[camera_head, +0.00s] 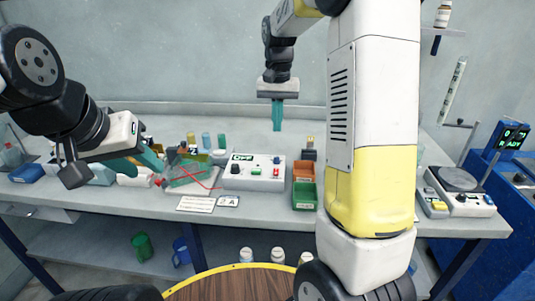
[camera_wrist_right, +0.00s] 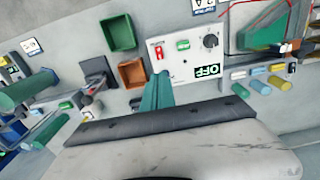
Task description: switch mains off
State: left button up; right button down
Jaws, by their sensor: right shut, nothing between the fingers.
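A white power box (camera_head: 255,181) stands on the bench, with a display reading OFF (camera_head: 242,157), a black knob, a green part and a red switch (camera_head: 276,172). The box (camera_wrist_right: 180,75) also shows in the right wrist view, with the red switch (camera_wrist_right: 159,51) near its left side. My right gripper (camera_head: 277,128) is shut and empty, pointing down above and behind the box's right end. Its teal fingers (camera_wrist_right: 158,88) show beside the box in the wrist view, apart from the switch. My left gripper (camera_head: 138,166) is open at the left, near the glass tank (camera_head: 190,176).
An orange bin (camera_head: 303,171) and a green bin (camera_head: 304,196) stand right of the box. Printed cards (camera_head: 196,204) lie in front of it. A hotplate (camera_head: 460,180) is at the right. Red leads run between the box and the tank.

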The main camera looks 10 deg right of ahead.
aim_at(276, 169)
notch_tip(276, 169, down, 14)
dwell(0.5)
